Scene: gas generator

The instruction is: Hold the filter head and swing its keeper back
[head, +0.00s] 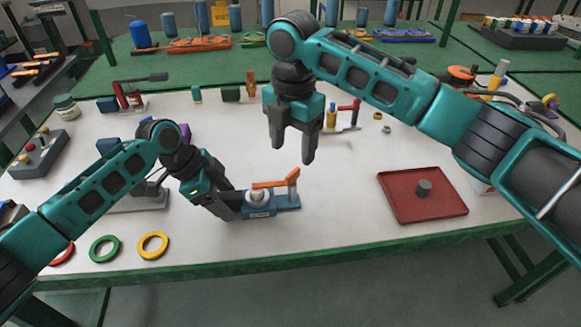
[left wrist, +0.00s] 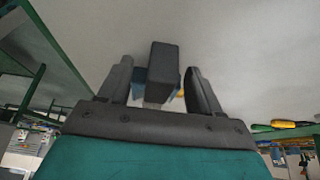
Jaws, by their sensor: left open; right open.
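A small blue fixture (head: 287,201) stands near the table's front edge. On it are a pale round part (head: 257,197) and an orange keeper bar (head: 270,184), which lies across above the pale part and ends in an upright orange piece at the right. My left gripper (head: 232,207) is open at the fixture's left end. In the left wrist view a dark block (left wrist: 163,72), perhaps part of the filter head, sits between the open fingers, with gaps visible on both sides. My right gripper (head: 294,150) is open and empty, above and behind the fixture.
A red tray (head: 440,212) holding a small grey cylinder (head: 424,187) lies at the right. Green (head: 104,248) and yellow (head: 153,245) rings lie at the front left. A red-handled clamp (head: 350,108) stands behind my right gripper. White table is clear between fixture and tray.

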